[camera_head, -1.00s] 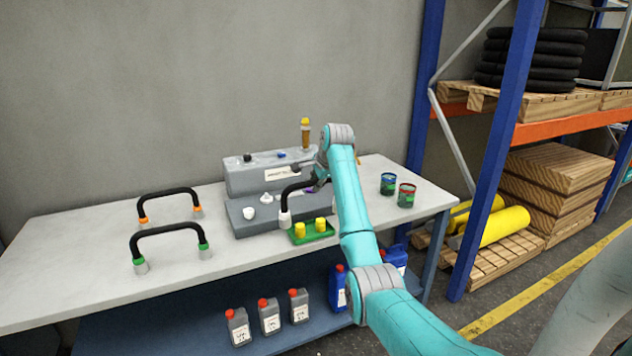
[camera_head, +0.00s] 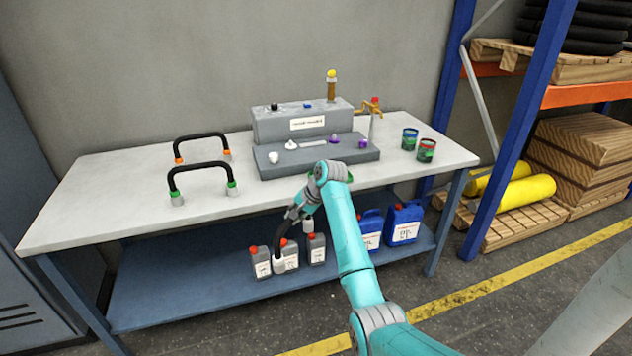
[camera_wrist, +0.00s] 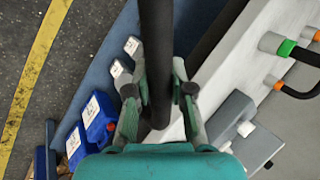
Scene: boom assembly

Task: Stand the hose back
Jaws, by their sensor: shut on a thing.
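My gripper (camera_head: 295,214) is shut on a black curved hose (camera_head: 292,241) with pale end fittings, seen in front of the table's front edge. In the wrist view the held hose (camera_wrist: 156,50) runs between the fingers of my gripper (camera_wrist: 159,100). The colour of its collars cannot be made out. Two other black hoses stand as arches on the left of the table: one with green collars (camera_head: 200,166) in front, one with orange collars (camera_head: 200,138) behind.
The table (camera_head: 110,200) bears a grey stepped block (camera_head: 285,125) with small knobs and a tap. Two cans (camera_head: 427,150) stand at the right. A green tray is mostly hidden behind my arm. Grey bottles (camera_head: 261,264) and blue canisters (camera_head: 404,224) stand on the lower shelf.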

